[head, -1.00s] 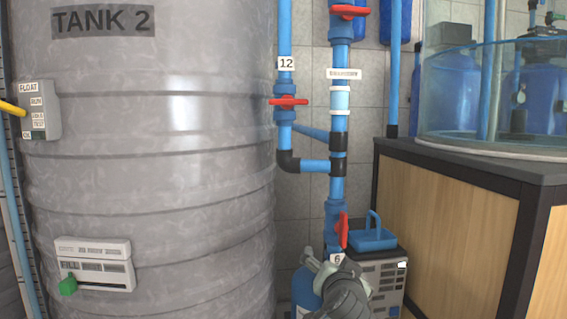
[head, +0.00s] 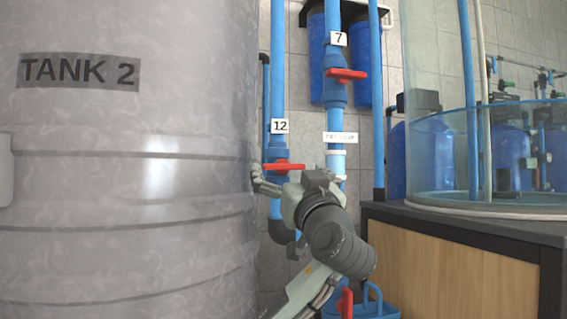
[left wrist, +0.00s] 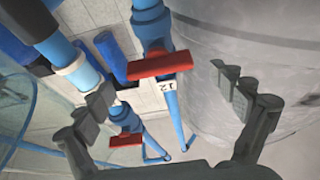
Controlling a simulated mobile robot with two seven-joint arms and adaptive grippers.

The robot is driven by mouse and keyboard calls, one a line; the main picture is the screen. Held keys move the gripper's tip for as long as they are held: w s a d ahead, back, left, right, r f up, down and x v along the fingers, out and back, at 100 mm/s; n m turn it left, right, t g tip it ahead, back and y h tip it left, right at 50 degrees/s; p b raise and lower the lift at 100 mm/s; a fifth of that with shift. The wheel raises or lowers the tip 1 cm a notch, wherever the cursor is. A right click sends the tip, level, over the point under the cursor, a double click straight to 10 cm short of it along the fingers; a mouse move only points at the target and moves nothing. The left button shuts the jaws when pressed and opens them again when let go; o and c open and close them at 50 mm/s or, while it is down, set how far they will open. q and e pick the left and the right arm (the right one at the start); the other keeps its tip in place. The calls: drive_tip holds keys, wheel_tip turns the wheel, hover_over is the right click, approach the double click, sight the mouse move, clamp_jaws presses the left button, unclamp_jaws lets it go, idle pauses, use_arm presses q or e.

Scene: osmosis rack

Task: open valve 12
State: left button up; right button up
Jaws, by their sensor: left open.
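Valve 12 (head: 284,167) has a red handle lying crosswise on a vertical blue pipe, below a white label "12" (head: 280,126). In the left wrist view its red handle (left wrist: 160,67) lies between and beyond my fingers, with the label (left wrist: 165,86) beside it. My left gripper (head: 278,186) is open, just in front of and slightly below the handle. In the left wrist view its two fingers (left wrist: 165,98) stand wide apart with nothing between them. I cannot tell whether a finger touches the handle. My right gripper is not in view.
The grey Tank 2 (head: 130,190) stands close on the left of the valve. Valve 7 (head: 345,74) has a red handle on the pipe to the upper right. Another red handle (head: 345,303) shows low down. A wood-sided counter (head: 450,270) with a clear tank (head: 440,160) stands right.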

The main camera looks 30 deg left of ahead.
sight(286, 167)
use_arm(q)
drive_tip(key=shift+x, duration=1.95)
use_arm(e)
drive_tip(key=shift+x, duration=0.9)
use_arm(q)
drive_tip(key=shift+f, duration=0.1)
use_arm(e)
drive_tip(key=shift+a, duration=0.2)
use_arm(q)
drive_tip(key=c, duration=1.2)
